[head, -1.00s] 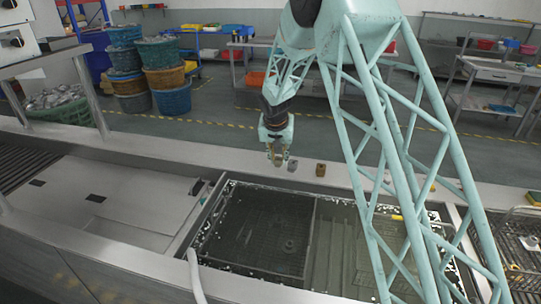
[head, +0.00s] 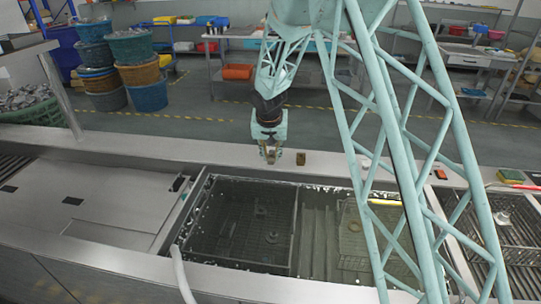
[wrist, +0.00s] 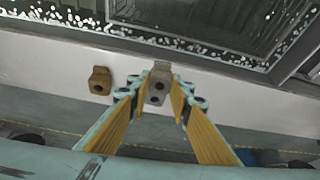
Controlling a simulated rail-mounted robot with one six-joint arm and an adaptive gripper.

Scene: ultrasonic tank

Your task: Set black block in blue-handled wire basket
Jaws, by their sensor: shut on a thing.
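My gripper (wrist: 160,84) is shut on a small grey block (wrist: 157,92) with dark round holes, at the ledge behind the tank. In the head view my gripper (head: 270,155) is down at this ledge. The held block looks grey rather than clearly black; whether it touches the ledge I cannot tell. A wire basket (head: 213,225) sits in the left part of the tank, and another (head: 352,240) sits in the right part under a yellow handle (head: 385,202). I cannot make out a blue handle; my arm's lattice hides part of the right side.
A brown block (wrist: 100,81) stands on the ledge beside my gripper; it also shows in the head view (head: 301,158). The tank's metal rim (head: 188,215) lies in front. A wire rack (head: 510,240) stands at the far right. A flat cover (head: 80,205) lies left.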

